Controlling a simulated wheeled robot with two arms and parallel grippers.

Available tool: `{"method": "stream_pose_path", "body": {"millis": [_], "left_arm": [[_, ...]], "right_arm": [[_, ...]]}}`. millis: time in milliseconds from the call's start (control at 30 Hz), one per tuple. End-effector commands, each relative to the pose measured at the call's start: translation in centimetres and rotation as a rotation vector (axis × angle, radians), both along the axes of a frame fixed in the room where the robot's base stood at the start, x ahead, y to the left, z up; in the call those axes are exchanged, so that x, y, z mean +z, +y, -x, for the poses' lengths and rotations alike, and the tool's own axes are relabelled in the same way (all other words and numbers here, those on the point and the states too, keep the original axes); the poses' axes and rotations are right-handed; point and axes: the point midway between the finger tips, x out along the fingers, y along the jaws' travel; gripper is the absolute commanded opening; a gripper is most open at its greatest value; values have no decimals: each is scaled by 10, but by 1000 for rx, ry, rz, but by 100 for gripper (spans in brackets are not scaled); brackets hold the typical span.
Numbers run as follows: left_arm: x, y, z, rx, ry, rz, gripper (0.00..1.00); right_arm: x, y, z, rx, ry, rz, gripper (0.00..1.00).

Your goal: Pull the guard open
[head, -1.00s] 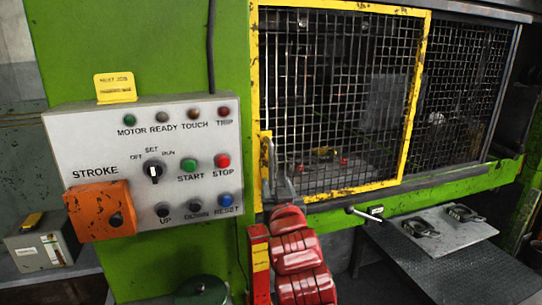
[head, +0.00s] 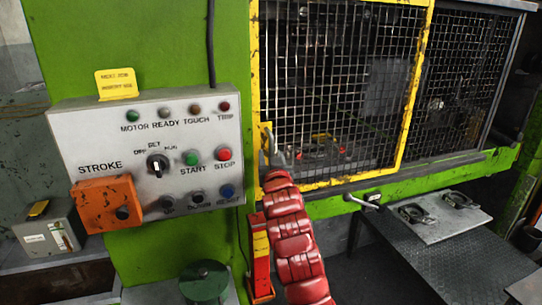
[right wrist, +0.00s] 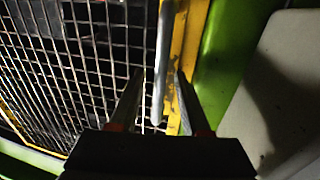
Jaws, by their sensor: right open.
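The guard is a wire-mesh panel in a yellow frame (head: 415,95) on the green press, and it covers the left part of the opening. Its grey bar handle (head: 267,140) is upright at the frame's left edge. My right gripper (head: 274,160) is at the handle, partly hidden by my red arm. In the right wrist view the open fingers (right wrist: 160,74) point at the mesh. The handle (right wrist: 163,40) hangs between them in that picture, with no finger clearly touching it. The yellow frame (right wrist: 188,40) is just right of it. My left gripper is out of view.
A grey control box (head: 120,130) with buttons and an orange cover (head: 107,203) is left of the guard. A red and yellow post (head: 260,260) stands beside my arm. A plate with two clamps (head: 440,214) lies at the right. A second mesh panel (head: 455,85) is behind the guard's right side.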

Motion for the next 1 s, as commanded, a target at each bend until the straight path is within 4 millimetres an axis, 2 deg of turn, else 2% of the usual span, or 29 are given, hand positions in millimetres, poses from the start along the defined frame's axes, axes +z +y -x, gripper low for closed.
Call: {"method": "stream_pose_path", "body": {"millis": [67, 333, 1000], "left_arm": [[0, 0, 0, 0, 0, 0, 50], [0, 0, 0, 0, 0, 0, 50], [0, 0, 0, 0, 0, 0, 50]], "right_arm": [[0, 0, 0, 0, 0, 0, 47], [0, 0, 0, 0, 0, 0, 0], [0, 0, 0, 0, 1, 0, 0]]}}
